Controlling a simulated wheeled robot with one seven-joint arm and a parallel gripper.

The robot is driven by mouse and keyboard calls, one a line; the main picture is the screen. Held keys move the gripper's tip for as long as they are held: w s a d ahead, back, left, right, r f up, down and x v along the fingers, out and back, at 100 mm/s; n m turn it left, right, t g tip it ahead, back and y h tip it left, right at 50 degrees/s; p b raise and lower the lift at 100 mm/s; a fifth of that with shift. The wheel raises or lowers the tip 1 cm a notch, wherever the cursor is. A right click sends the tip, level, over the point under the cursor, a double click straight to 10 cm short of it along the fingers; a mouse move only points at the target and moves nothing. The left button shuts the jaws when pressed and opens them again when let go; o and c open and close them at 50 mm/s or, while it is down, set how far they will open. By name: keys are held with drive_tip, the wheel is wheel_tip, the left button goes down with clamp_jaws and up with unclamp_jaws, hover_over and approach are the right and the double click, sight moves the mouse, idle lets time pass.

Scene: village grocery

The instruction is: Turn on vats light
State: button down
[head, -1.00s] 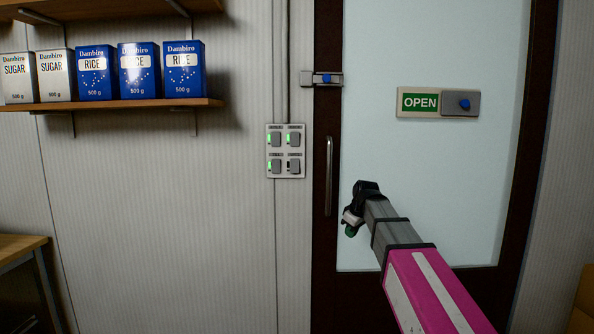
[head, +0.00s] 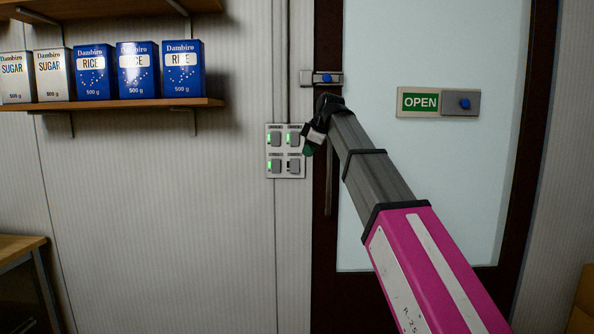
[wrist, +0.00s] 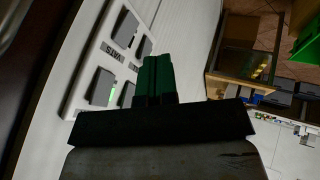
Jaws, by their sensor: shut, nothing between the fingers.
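A light-grey panel (head: 270,150) with four switches is on the wall left of the door. Three switches have lit green marks; the lower-right switch (head: 293,167) has a dark one. In the wrist view, the label VATS sits beside a grey switch (wrist: 125,28) with no green light visible; it appears to be this lower-right one. Another switch (wrist: 101,86) there has a green light. My gripper (head: 308,150) is shut and empty, its green fingertips just at the panel's right edge in the picture. The fingers (wrist: 155,76) hide part of the panel in the wrist view; contact cannot be told.
The door has a vertical handle (head: 328,190), a latch with a blue knob (head: 326,78) and an OPEN sign (head: 420,102). A shelf (head: 120,104) with sugar and rice boxes hangs at left. A wooden table (head: 20,246) stands lower left. Wall below the panel is clear.

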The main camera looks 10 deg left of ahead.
sight(297, 169)
drive_tip(key=shift+a+r, duration=0.1)
drive_tip(key=shift+r, duration=0.2)
drive_tip(key=x, duration=0.3)
drive_tip(key=w+x, duration=0.1)
drive_tip(key=x, duration=0.7)
drive_tip(key=shift+w+r, duration=0.2)
drive_tip(key=shift+w, duration=0.2)
drive_tip(key=shift+w+a+f, duration=0.15)
drive_tip(key=shift+w+a, duration=0.1)
drive_tip(key=shift+w, duration=0.5)
